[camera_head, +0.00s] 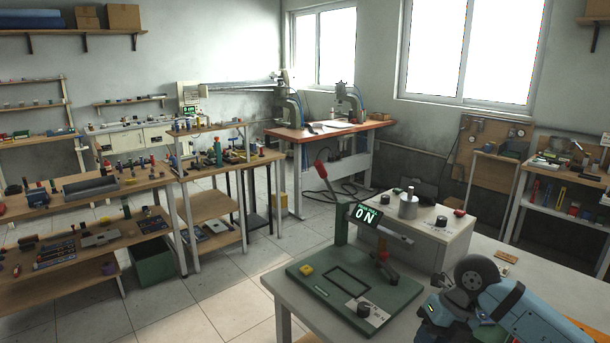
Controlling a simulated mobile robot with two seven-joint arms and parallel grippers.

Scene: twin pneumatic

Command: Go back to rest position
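A part of my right arm (510,308) shows at the lower right, blue with a dark round joint, over the near table. No fingers of my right gripper can be made out. My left arm and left gripper are not in view. Two pneumatic presses, one on the left (290,107) and one on the right (351,102), stand on the orange-topped bench (335,132) at the back, far from my arm.
Cluttered shelves (90,205) are left; tiled floor (225,290) lies open between.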

